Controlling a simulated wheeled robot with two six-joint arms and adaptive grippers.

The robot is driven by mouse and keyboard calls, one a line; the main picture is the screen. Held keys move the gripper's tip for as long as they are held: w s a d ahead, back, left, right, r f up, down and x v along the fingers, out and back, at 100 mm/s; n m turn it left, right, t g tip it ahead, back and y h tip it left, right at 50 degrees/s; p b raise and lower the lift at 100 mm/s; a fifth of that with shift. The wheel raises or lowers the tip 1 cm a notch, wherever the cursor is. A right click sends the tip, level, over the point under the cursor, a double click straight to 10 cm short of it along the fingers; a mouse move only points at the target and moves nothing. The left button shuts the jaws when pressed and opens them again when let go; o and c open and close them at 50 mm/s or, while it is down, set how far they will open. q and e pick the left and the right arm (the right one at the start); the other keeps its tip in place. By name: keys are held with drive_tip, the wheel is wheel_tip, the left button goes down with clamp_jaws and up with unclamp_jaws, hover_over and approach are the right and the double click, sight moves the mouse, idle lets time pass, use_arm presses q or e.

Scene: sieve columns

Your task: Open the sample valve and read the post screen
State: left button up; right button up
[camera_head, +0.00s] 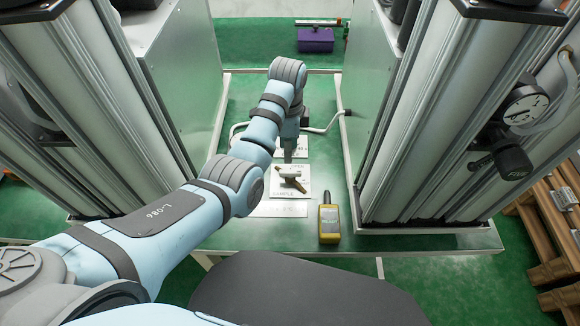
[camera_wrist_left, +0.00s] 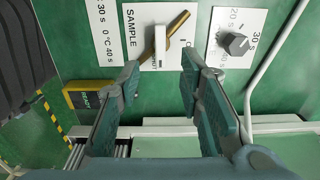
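The sample valve (camera_head: 293,180) is a white and gold piece on a white plate marked SAMPLE, between the two columns. In the left wrist view the valve (camera_wrist_left: 155,44) shows a pale bar and a slanted gold part; which way it is set I cannot tell. My left gripper (camera_head: 290,156) points down just beyond the valve in the head view. In the wrist view my left gripper (camera_wrist_left: 160,74) is open and empty, its fingertips apart. A yellow handheld device (camera_head: 329,222) lies right of the plate; its small display (camera_wrist_left: 86,96) appears to read READY. My right gripper is not in view.
A grey knob (camera_wrist_left: 235,43) sits on a plate marked 20 s and 30 s. Tall columns (camera_head: 430,110) stand on both sides, leaving a narrow gap. A pale hose (camera_head: 325,127) runs across behind the valve. A purple box (camera_head: 315,39) is at the back.

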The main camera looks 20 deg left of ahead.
sight(288, 171)
use_arm(q)
wheel_tip(288, 171, down, 9)
drive_tip(key=b, duration=0.2)
drive_tip(key=shift+a+b, duration=0.1)
drive_tip(key=shift+b, duration=0.2)
drive_tip(key=shift+f, duration=0.3)
drive_tip(key=shift+r, duration=0.1)
clamp_jaws()
